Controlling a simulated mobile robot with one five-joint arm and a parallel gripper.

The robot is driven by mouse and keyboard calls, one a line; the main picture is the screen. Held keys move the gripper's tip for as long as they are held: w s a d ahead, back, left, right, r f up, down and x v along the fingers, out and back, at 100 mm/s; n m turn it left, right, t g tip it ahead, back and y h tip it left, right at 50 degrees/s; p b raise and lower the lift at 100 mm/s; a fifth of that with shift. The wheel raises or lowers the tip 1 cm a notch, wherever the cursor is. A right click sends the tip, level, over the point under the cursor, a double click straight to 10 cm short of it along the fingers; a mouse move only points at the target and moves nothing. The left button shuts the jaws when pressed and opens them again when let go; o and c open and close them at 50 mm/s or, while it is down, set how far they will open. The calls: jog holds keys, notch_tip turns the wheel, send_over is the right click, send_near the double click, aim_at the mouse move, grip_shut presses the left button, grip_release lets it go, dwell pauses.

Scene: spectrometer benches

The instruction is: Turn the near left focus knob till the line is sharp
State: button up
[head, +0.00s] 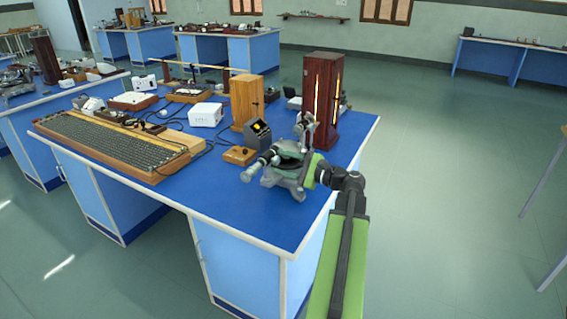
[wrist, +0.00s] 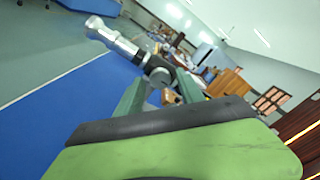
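The grey spectrometer (head: 285,170) stands on the near right corner of the blue bench. Its silver telescope tube (wrist: 115,40) points up and left in the wrist view. A dark round knob (wrist: 160,76) sits at the tube's inner end, between the tips of my gripper (wrist: 161,84). The two green fingers stand apart, one on each side of the knob; whether they touch it cannot be told. In the head view my gripper (head: 316,174) is at the instrument's right side. A small dark display box (head: 258,134) shows a yellow patch; a line's sharpness is too small to judge.
A tall dark wooden lamp housing (head: 321,100) with glowing slits stands behind the spectrometer. A wooden block (head: 246,101), a white box (head: 206,115) and a long wire board (head: 118,143) fill the bench to the left. Open floor (head: 440,170) lies on the right.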

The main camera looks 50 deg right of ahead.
jog(key=shift+s, duration=0.1)
jog(key=v, duration=1.7)
jog(key=shift+s, duration=0.15)
jog(key=shift+f, duration=0.1)
